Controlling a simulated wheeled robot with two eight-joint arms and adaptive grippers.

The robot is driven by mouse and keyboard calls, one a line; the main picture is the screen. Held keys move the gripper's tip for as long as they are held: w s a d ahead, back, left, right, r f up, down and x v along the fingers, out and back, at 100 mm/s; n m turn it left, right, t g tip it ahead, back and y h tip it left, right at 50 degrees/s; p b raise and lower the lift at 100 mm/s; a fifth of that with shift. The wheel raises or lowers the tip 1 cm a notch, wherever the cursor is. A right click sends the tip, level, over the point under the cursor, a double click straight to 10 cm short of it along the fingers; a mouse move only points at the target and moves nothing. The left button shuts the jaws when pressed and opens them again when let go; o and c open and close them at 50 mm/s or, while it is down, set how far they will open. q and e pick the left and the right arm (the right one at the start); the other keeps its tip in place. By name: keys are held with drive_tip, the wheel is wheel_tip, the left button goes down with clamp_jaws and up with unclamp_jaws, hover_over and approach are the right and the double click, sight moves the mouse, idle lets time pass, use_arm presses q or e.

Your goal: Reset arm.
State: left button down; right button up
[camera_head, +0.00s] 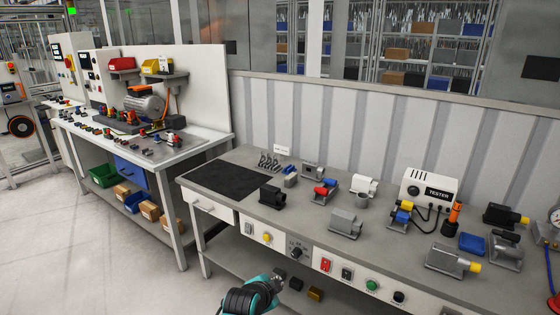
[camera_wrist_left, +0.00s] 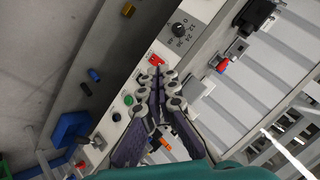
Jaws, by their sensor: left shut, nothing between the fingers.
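My left gripper (camera_head: 277,282) shows at the bottom middle of the head view, in front of the workbench (camera_head: 232,230) and below its top. In the left wrist view its two purple-and-grey fingers (camera_wrist_left: 158,78) come together at the tips, with nothing between them. Behind them is the front panel with a dial (camera_wrist_left: 180,30), a red switch (camera_wrist_left: 157,60) and a green button (camera_wrist_left: 128,100). The gripper looks apart from the panel, but the exact gap is hard to tell. My right gripper is in neither view.
The bench carries a black mat (camera_head: 228,180), several grey drive parts (camera_head: 346,223), a tester box (camera_head: 430,189) and an orange-handled tool (camera_head: 454,214). A second bench (camera_head: 180,150) with a motor (camera_head: 145,104) stands at the left. The floor (camera_head: 80,240) at lower left is clear.

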use_arm(q)
drive_tip(key=s+a+r+n+g+y, duration=0.1)
drive_tip(key=s+a+n, duration=0.6)
drive_tip(key=s, duration=0.4)
drive_tip(key=s+a+r+n+g+y, duration=0.1)
drive_tip(key=s+a+r+n+y, duration=0.1)
drive_tip(key=s+a+n, duration=0.5)
drive_tip(key=s+a, duration=0.3)
drive_tip(key=s, duration=0.2)
drive_tip(key=shift+s+g+y, duration=0.15)
drive_tip(key=shift+g+y, duration=0.15)
drive_tip(key=shift+r, duration=0.1)
